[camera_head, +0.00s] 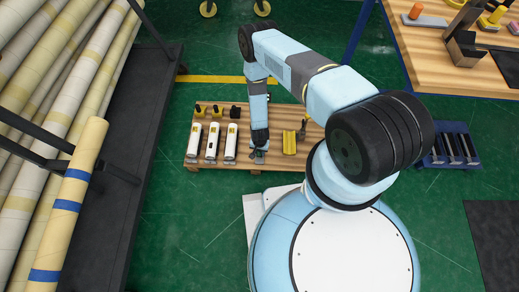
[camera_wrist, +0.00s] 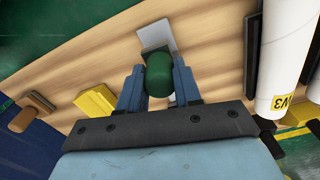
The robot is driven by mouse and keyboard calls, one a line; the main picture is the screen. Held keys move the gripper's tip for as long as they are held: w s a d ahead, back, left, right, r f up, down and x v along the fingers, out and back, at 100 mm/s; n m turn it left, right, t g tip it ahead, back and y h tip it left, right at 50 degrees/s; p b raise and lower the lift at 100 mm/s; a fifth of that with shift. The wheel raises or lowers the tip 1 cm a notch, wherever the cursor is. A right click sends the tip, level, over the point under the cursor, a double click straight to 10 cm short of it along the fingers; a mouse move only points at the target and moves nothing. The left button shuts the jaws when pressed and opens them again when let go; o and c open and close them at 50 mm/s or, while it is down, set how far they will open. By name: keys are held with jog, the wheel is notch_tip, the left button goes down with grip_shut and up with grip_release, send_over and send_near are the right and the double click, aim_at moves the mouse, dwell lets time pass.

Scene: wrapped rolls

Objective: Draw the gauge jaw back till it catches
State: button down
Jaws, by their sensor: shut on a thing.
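My gripper (camera_wrist: 158,82) is shut on a green rounded grip (camera_wrist: 158,72), with one blue finger on each side of it. A flat grey metal plate (camera_wrist: 158,36) shows just beyond the grip, over the wooden board; I cannot tell how the two are joined. In the head view my gripper (camera_head: 259,155) points down at the front edge of the low wooden bench (camera_head: 268,118), and the held thing is mostly hidden there. I cannot make out for sure which part is the gauge jaw, nor any catch.
A yellow block (camera_head: 289,142) lies to the right. A rack of long rolls (camera_head: 60,120) fills the left. A wooden workbench (camera_head: 430,60) is at upper right.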

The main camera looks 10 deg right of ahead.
jog(key=c, duration=1.1)
grip_release()
jog(key=shift+s+a, duration=0.1)
jog(key=shift+s, duration=0.3)
jog(key=o, duration=0.3)
jog(key=shift+w, duration=0.2)
notch_tip(320, 180, up, 14)
jog(key=shift+f, duration=0.15)
